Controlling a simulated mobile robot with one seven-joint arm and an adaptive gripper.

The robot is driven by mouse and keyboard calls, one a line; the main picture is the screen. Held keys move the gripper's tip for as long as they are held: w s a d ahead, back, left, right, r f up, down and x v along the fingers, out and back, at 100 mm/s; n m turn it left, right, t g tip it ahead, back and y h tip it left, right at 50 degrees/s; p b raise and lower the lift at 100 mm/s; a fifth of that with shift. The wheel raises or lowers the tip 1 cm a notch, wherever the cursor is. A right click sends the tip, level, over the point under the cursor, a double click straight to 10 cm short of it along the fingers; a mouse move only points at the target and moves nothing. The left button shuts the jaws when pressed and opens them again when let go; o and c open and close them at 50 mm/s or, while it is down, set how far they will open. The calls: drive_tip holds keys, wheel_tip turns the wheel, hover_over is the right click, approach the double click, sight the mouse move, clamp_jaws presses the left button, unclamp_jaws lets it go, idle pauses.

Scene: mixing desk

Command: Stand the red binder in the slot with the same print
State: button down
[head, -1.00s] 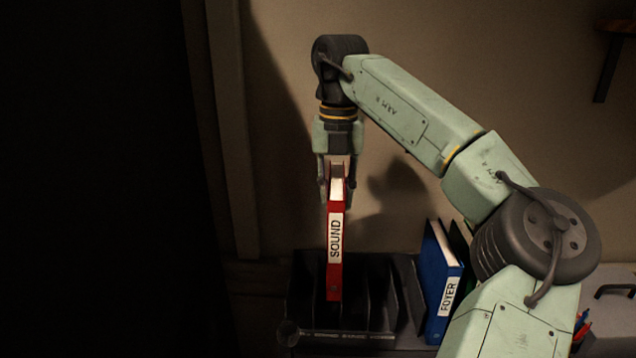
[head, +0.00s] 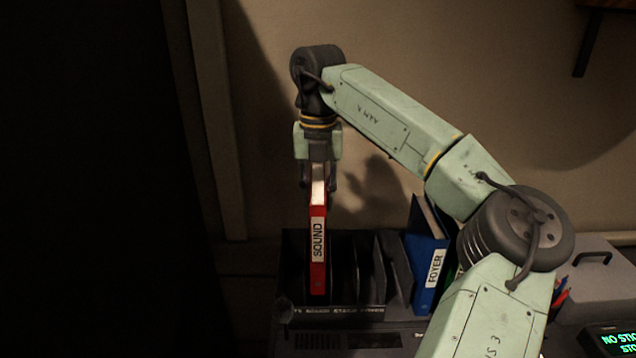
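The red binder (head: 318,262) hangs upright, its white spine label reading SOUND. My gripper (head: 318,185) is shut on its top end. The binder's lower end is at the dark slotted rack (head: 365,311), over or in a slot left of the middle. I cannot tell whether it touches the slot floor. Small print runs along the rack's front edge; a word that looks like SOUND lies just below the binder, and the leftmost print is partly hidden or too dark to read.
A blue binder (head: 427,270) labelled FOYER leans just right of the rack, with a green edge behind it. A grey box with a handle (head: 597,265), pens (head: 561,294) and a lit green display (head: 614,341) are at the right. The left side is dark.

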wheel_tip(320, 180, down, 8)
drive_tip(key=b, duration=0.3)
drive_tip(key=shift+r, duration=0.25)
drive_tip(key=shift+f+b, duration=0.3)
idle(1.8)
drive_tip(key=c, duration=1.2)
unclamp_jaws()
drive_tip(key=shift+c, duration=0.2)
